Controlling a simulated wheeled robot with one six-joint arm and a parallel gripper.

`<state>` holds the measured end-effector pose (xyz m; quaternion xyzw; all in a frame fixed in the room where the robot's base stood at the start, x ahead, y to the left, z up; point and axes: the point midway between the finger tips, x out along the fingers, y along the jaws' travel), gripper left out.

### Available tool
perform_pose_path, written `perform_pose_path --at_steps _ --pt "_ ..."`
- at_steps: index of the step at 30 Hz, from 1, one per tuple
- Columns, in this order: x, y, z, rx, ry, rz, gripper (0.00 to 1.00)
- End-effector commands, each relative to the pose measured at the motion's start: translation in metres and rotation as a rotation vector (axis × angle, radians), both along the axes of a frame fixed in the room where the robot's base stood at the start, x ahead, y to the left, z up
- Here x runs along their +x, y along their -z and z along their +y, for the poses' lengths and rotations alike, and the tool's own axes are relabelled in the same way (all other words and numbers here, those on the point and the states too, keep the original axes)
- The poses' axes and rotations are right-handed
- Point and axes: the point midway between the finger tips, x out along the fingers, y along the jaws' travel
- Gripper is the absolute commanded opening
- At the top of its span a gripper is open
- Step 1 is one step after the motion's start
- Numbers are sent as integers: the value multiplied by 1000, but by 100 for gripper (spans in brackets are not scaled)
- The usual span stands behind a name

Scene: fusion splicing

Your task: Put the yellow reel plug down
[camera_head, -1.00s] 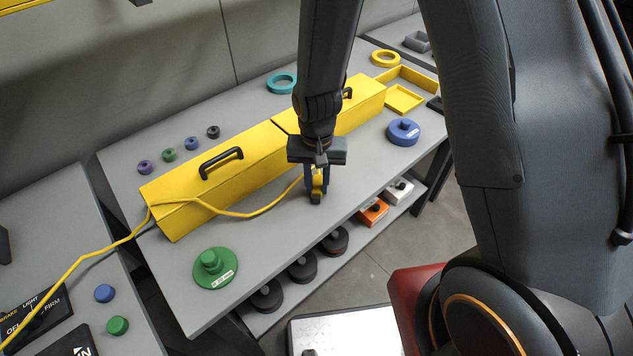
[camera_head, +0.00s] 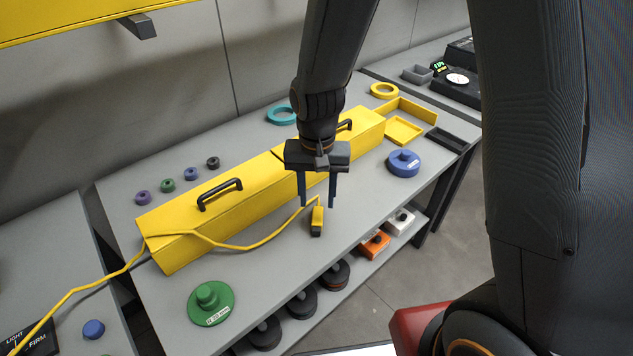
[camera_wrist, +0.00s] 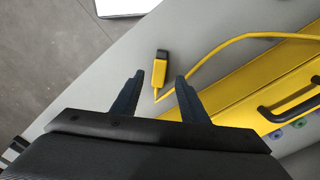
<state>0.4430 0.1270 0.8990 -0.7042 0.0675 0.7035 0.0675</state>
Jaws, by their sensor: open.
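The yellow reel plug (camera_head: 317,219) lies on the grey table top, in front of the long yellow box. It has a dark end and a yellow cable (camera_head: 262,243) runs from it to the left, over the box's left end. My gripper (camera_head: 317,205) is open and empty, with its two dark fingers apart above and behind the plug. In the wrist view the plug (camera_wrist: 159,72) lies beyond the fingertips (camera_wrist: 159,76), about midway between them, touching neither.
The long yellow box (camera_head: 172,228) with black handles stands behind the plug. A green flanged disc (camera_head: 222,306) is at the front left, a blue one (camera_head: 403,163) to the right. Yellow trays (camera_head: 404,131) are at the far right. Bare table surrounds the plug.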

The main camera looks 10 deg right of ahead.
Motion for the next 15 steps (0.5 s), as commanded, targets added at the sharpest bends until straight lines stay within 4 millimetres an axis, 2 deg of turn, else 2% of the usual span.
perform_pose_path --at_steps 7,13,15 --pt "1 -35 0 0 0 -3 40" --pt "0 -50 -1 1 0 -1 40" --pt "-3 -54 -9 2 -6 -6 40"
